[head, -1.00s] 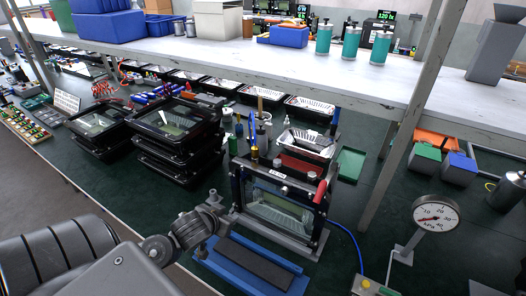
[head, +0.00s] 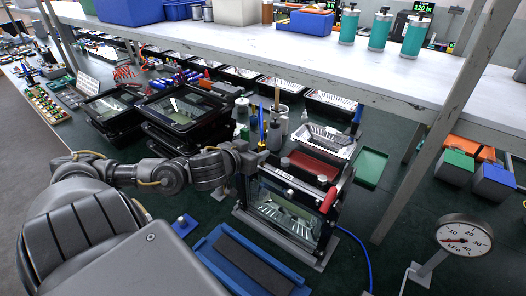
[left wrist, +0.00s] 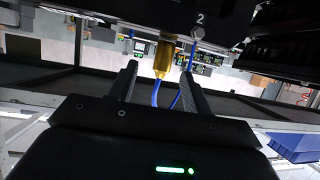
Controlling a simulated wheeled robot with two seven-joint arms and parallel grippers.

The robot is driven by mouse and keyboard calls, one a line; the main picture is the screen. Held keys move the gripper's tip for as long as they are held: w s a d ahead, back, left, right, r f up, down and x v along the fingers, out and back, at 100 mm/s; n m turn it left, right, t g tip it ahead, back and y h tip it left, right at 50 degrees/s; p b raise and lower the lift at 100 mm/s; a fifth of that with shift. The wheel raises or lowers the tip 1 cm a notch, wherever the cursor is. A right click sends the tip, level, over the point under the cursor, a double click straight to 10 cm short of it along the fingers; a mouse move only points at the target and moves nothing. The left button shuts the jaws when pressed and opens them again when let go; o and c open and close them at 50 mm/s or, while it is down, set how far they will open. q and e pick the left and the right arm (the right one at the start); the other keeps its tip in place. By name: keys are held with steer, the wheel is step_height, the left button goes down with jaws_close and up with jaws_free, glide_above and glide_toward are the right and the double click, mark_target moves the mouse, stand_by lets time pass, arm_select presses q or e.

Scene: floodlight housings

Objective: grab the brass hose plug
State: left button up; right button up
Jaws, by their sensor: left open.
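The brass hose plug (left wrist: 163,57) shows in the left wrist view as a gold cylinder by the dark housing, with a blue hose behind it. My left gripper (left wrist: 159,72) is open, with one finger on each side of the plug; I cannot tell whether either touches it. In the head view my left gripper (head: 259,156) is at the upper left corner of the clamped floodlight housing (head: 285,208), and I cannot make out the plug there. My right gripper is not in view.
A blue stand with a dark pad (head: 248,262) lies in front of the housing. Stacked black housings (head: 180,115) stand to the left. A kPa gauge (head: 465,240) stands at the right. A white shelf (head: 330,62) runs above the back of the green bench.

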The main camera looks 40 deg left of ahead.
mark_target(260, 147)
arm_select(q)
steer(key=shift+w+a+f+p, duration=0.1)
steer(key=shift+w+a+p, duration=0.1)
steer(key=shift+w+p, duration=0.4)
steer(key=shift+w+f, duration=0.15)
steer(key=shift+w, duration=0.2)
steer(key=shift+w+f, duration=0.1)
steer(key=shift+w, duration=0.05)
steer(key=shift+w+a+f, duration=0.25)
steer(key=shift+w, duration=0.2)
steer(key=p+x, duration=0.1)
steer(key=x, duration=0.2)
steer(key=shift+w+a+f, duration=0.15)
steer(key=shift+w, duration=0.05)
steer(key=shift+w+f, duration=0.25)
steer(key=shift+w, duration=0.15)
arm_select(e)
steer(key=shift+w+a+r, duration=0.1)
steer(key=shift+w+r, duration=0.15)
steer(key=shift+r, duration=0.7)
arm_select(q)
steer(key=shift+s, duration=0.1)
